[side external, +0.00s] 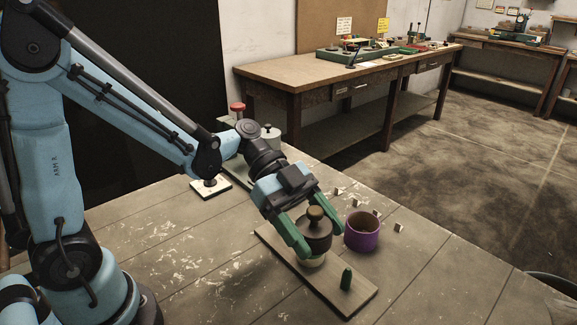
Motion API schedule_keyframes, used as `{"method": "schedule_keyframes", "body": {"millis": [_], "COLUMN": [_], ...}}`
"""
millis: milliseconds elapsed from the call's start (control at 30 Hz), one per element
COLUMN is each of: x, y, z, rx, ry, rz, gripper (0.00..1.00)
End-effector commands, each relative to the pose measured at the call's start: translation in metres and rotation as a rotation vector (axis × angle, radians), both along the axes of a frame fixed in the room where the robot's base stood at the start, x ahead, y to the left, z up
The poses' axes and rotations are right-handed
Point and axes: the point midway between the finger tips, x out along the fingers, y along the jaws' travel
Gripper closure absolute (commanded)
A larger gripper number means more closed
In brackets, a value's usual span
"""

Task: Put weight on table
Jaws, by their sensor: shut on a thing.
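The weight (316,232) is a dark round block with a brassy knob on top. My gripper (320,243) has its green fingers on either side of the weight and is shut on it. The board lies on the worn wooden table (195,265). The far side of the weight is hidden.
A purple cup (361,238) stands just right of the weight. Several small pale blocks (398,227) lie behind the cup. A red-topped item (237,108) stands farther back. The table's front left is clear.

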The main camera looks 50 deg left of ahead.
Motion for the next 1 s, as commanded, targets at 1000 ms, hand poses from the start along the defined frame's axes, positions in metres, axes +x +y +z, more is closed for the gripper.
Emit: {"method": "schedule_keyframes", "body": {"millis": [1000], "x": [0.07], "y": [0.084], "z": [0.108], "rx": [-0.001], "ry": [-0.001], "rz": [0.891], "gripper": [0.8]}}
